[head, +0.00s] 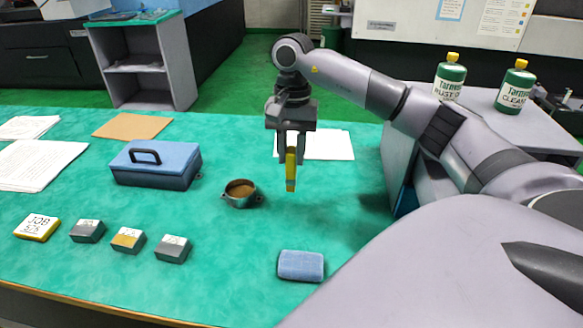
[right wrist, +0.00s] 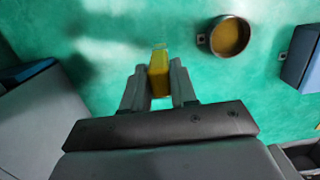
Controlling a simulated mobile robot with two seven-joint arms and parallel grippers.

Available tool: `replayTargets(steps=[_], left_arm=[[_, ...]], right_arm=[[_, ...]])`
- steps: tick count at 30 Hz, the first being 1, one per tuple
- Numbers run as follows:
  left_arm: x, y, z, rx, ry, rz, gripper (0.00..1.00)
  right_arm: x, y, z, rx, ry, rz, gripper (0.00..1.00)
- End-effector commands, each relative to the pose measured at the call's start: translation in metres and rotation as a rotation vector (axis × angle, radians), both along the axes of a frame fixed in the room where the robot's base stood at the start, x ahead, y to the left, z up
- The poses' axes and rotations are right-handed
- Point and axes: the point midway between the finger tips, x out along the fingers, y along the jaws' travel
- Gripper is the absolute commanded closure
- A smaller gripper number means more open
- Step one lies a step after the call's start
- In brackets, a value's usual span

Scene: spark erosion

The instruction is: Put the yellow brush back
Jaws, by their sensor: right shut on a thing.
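The yellow brush (head: 291,170) is upright between the fingers of my right gripper (head: 292,153), above the green table. A round metal cup (head: 241,194) with brown contents stands on the table to the left of the brush. The cup also shows in the right wrist view (right wrist: 229,37), up and right of the fingers. My left gripper is not in view.
A blue box with a handle (head: 156,165) stands left of the cup. Several small labelled blocks (head: 128,240) line the front left. A blue pad (head: 300,265) lies at the front. Papers (head: 325,145) lie behind the gripper. Two green bottles (head: 514,87) stand on a grey cabinet at right.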

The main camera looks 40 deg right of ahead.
Motion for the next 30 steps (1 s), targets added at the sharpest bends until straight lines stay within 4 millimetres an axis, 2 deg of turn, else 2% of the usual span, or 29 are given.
replayTargets(steps=[5,10,22,23,24,25,30], left_arm=[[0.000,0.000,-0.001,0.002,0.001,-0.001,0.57],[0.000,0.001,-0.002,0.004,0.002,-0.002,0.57],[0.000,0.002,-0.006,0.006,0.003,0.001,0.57],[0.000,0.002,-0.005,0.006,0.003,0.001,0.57],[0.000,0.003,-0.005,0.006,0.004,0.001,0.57],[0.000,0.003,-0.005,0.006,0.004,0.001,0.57],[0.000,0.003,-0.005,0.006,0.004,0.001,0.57]], right_arm=[[-0.001,0.000,-0.015,-0.001,0.003,0.000,1.00],[-0.001,0.000,-0.041,0.000,0.004,0.000,1.00],[0.000,0.000,-0.049,-0.001,0.001,0.000,1.00],[0.000,0.000,-0.048,-0.001,0.001,0.000,0.66],[0.000,0.000,-0.047,-0.001,0.001,0.000,0.53],[0.000,0.000,-0.047,-0.001,0.001,0.000,0.47],[0.000,0.000,-0.047,-0.001,0.001,0.000,0.47]])
